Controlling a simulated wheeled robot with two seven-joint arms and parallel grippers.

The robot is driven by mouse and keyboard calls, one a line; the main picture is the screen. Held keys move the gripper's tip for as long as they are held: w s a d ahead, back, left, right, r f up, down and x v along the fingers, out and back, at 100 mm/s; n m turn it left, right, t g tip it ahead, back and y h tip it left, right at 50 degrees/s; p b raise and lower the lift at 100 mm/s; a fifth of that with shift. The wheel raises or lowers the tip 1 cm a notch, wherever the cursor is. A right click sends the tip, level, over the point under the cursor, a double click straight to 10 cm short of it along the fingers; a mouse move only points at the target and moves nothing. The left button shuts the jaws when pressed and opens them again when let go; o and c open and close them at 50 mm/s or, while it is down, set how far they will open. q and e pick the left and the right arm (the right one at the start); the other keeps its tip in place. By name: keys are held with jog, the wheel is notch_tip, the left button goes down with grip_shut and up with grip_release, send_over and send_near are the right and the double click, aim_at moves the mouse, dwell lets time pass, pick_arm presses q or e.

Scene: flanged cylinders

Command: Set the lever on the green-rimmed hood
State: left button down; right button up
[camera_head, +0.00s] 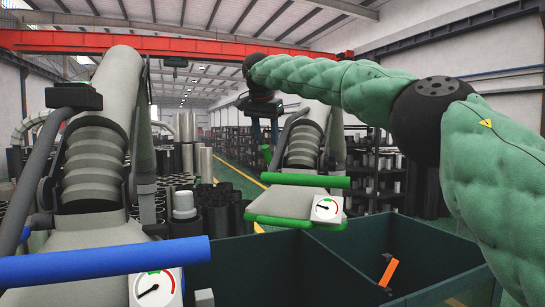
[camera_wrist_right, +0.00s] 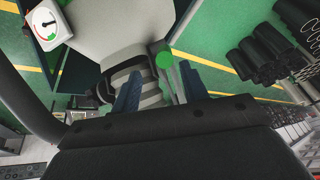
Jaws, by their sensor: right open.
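The green-rimmed hood (camera_head: 280,205) hangs in the middle of the head view, with a ribbed grey duct (camera_head: 303,145), a green bar and a dial. Its pale body (camera_wrist_right: 115,25) fills the top of the wrist view. A small green end (camera_head: 266,153), which looks like the lever's knob, shows left of the duct. In the wrist view this round green knob (camera_wrist_right: 164,60) sits on a grey stem between the fingers. My right gripper (camera_head: 265,139) is open just above the knob, fingers pointing down. In the wrist view its blue fingers (camera_wrist_right: 159,88) stand apart. I cannot tell whether they touch the lever.
A blue-barred hood (camera_head: 85,235) with its own duct and dial stands close on the left. A dark teal divided bin (camera_head: 262,265) lies below, with an orange piece (camera_head: 389,270) inside. Several dark cylinders (camera_head: 222,215) stand behind.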

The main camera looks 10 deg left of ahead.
aim_at(266, 160)
jog(key=p+x, duration=0.1)
jog(key=x, duration=0.1)
jog(key=p+x, duration=0.1)
jog(key=x, duration=0.1)
jog(key=p+x, duration=0.1)
jog(key=x, duration=0.1)
jog(key=shift+w+a+f, duration=0.1)
jog(key=shift+a+f, duration=0.05)
jog(key=shift+a, duration=0.1)
jog(key=shift+w+a+f, duration=0.15)
jog(key=shift+a+f, duration=0.15)
jog(key=shift+f, duration=0.25)
pick_arm(q)
notch_tip(266, 160, up, 3)
jog(key=shift+r, duration=0.2)
pick_arm(e)
jog(key=shift+d+f, duration=0.1)
jog(key=shift+f, duration=0.05)
jog(key=shift+w+d, duration=0.1)
jog(key=shift+d, duration=0.05)
jog(key=shift+c, duration=0.4)
pick_arm(q)
jog(key=shift+d, duration=0.1)
pick_arm(e)
grip_shut()
